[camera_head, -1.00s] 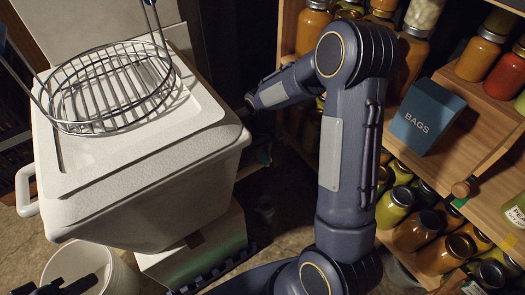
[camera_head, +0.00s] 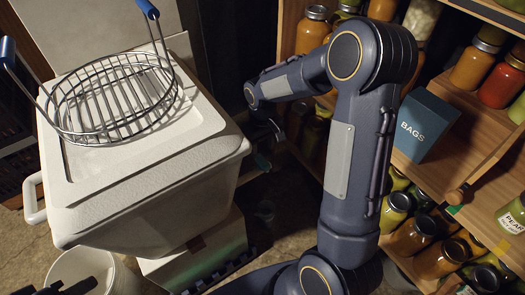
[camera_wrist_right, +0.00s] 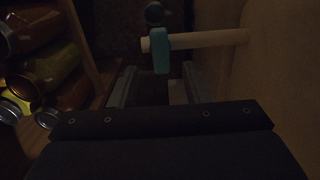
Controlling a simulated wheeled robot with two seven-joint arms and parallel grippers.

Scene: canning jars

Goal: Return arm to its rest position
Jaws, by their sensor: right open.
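My right arm rises from the bottom of the head view, bends at its elbow and reaches left. Its gripper (camera_head: 266,132) hangs dark and partly hidden in the gap between the white cooler and the wooden shelf. In the right wrist view the two fingers of the right gripper (camera_wrist_right: 157,88) stand apart with nothing between them. A teal piece (camera_wrist_right: 161,52) on a pale rod shows just beyond them. A dark piece at the bottom left corner of the head view may be my left gripper (camera_head: 72,288); its jaws cannot be made out.
A white cooler (camera_head: 150,195) stands at left with a wire basket (camera_head: 118,100) with blue handle grips on its lid. A white bucket (camera_head: 82,264) is below it. At right, a wooden shelf (camera_head: 478,135) holds several filled jars and a blue BAGS box (camera_head: 424,124).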

